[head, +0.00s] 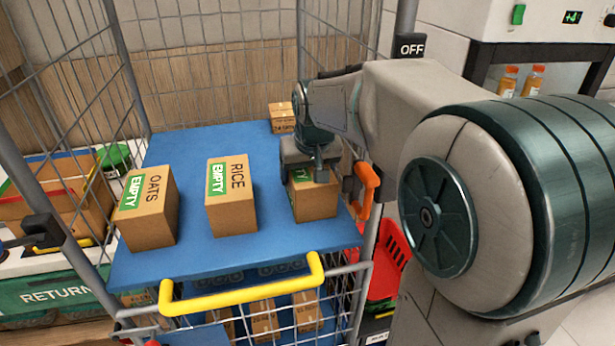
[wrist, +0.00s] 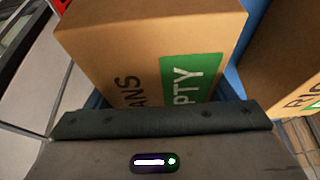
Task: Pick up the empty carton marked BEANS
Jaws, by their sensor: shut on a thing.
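The BEANS carton (head: 315,203) is a brown box with a green EMPTY label, at the right end of the blue shelf (head: 205,264) in the head view. My gripper (head: 316,165) comes down over it from above and is shut on it. In the wrist view the carton (wrist: 150,45) fills the middle, with the letters ANS and PTY showing, above the gripper's dark edge (wrist: 160,120). The fingertips are mostly hidden. I cannot tell whether the carton's base touches the shelf.
The RICE carton (head: 231,200) and OATS carton (head: 148,212) stand to the left on the shelf. A small carton (head: 281,117) sits at the back. Wire cage sides, a yellow handle (head: 243,285) and an orange handle (head: 367,190) border the shelf. Its back left is clear.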

